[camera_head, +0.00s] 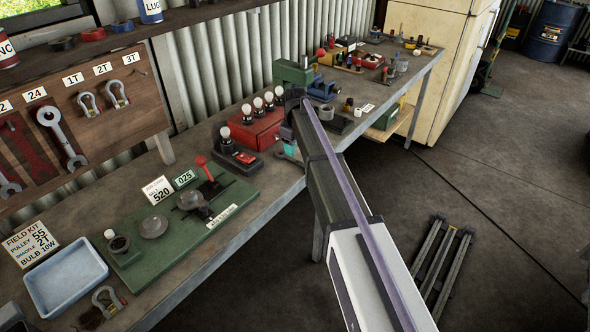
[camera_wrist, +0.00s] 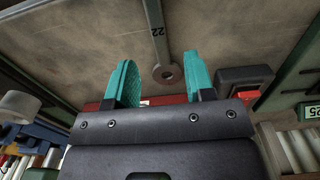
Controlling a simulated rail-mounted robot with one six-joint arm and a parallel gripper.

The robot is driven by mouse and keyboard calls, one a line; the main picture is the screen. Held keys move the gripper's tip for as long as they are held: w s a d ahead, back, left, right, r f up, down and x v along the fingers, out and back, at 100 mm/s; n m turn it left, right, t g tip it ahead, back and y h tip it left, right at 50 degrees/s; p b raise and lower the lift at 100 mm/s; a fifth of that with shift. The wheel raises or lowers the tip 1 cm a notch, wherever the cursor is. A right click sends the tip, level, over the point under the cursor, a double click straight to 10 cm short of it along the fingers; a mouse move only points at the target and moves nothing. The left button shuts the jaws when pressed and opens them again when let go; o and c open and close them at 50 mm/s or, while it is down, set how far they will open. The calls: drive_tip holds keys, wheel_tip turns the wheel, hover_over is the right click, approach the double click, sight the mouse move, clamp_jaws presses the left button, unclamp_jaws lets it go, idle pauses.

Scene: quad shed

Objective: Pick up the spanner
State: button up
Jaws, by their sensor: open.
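In the wrist view, a grey metal spanner (camera_wrist: 160,30) marked 22 lies across a worn brownish surface. Its ring end (camera_wrist: 168,74) shows between the two teal fingers of my gripper (camera_wrist: 160,76). The fingers are apart, one on each side of the ring end; I cannot tell how far they are above it. In the head view, my gripper (camera_head: 290,150) shows as a bit of teal at the bench edge, mostly hidden by my arm. I cannot make out the spanner marked 22 there. Another spanner (camera_head: 62,138) hangs on the tool board under label 24.
A blue tray (camera_head: 66,280) stands at lower left. A metal frame (camera_head: 440,262) lies on the floor.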

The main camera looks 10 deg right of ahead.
sight(295, 160)
wheel_tip(295, 160, down, 5)
drive_tip(key=b, duration=0.5)
drive_tip(key=shift+f, duration=0.15)
drive_tip(key=shift+r, duration=0.2)
clamp_jaws()
